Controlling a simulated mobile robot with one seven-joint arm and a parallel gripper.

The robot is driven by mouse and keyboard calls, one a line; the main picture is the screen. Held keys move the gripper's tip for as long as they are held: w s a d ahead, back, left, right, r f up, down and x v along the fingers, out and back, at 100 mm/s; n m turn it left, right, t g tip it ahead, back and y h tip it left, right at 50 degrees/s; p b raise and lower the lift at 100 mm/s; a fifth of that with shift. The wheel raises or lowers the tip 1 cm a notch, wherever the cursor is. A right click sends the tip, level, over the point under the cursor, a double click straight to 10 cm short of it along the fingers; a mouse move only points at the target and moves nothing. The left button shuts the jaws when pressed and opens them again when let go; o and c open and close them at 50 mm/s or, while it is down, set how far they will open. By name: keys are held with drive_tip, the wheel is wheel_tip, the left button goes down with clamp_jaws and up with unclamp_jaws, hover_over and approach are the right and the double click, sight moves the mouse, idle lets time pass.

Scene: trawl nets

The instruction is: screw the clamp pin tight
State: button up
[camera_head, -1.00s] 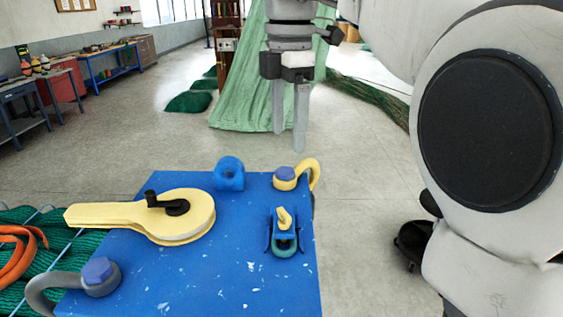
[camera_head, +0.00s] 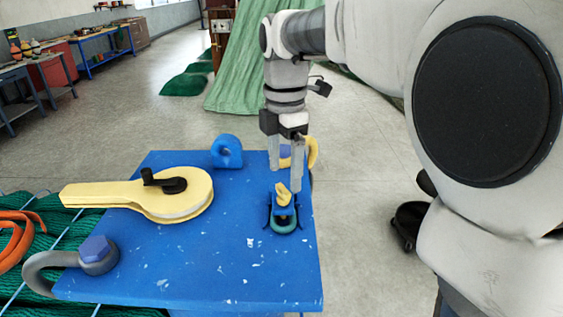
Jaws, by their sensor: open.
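A small yellow pin head (camera_head: 283,195), which looks like the clamp pin, stands tilted on top of a blue clamp (camera_head: 271,212). The clamp sits around a teal ring (camera_head: 286,226) near the right edge of the blue tabletop (camera_head: 220,268). My gripper (camera_head: 285,179) points down, open, with its two fingers just above and around the yellow head. I cannot tell whether either finger touches it. The pin's shank is hidden inside the clamp.
A yellow pulley block (camera_head: 135,192) with a black handle lies to the left. A blue eye piece (camera_head: 227,151) stands at the back. A yellow shackle (camera_head: 312,151) is partly hidden behind my fingers. A grey shackle (camera_head: 65,258) with a blue head lies front left.

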sight(285, 188)
drive_tip(key=shift+f, duration=1.75)
clamp_jaws()
